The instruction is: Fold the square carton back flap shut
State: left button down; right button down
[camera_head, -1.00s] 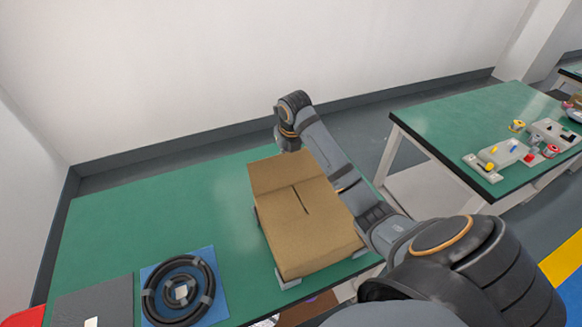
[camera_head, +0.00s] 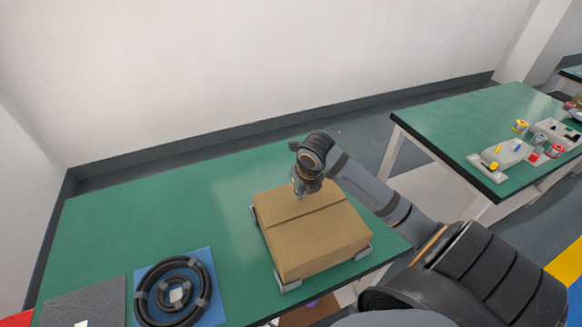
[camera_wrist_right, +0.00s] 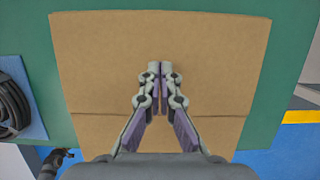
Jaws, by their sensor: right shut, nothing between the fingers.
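The square brown carton (camera_head: 318,243) stands on the green table, held at its corners by grey brackets. Its back flap (camera_head: 272,205) lies down over the top, about level with the front part, with a thin seam between them. In the right wrist view the back flap (camera_wrist_right: 100,70) fills the upper part, above the seam. My right gripper (camera_head: 298,192) is shut and empty, pointing down at the back flap; its fingertips (camera_wrist_right: 160,68) are together over the flap's middle. I cannot tell whether they touch it. My left gripper is not in view.
A coil of black cable (camera_head: 173,291) lies on a blue mat left of the carton, beside a dark grey panel (camera_head: 85,303). The green table (camera_head: 150,215) is clear behind them. A second table (camera_head: 470,130) with small parts stands at the right.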

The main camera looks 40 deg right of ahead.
jog(key=shift+f, duration=0.2)
notch_tip(320, 180, up, 10)
jog(key=p, duration=0.9)
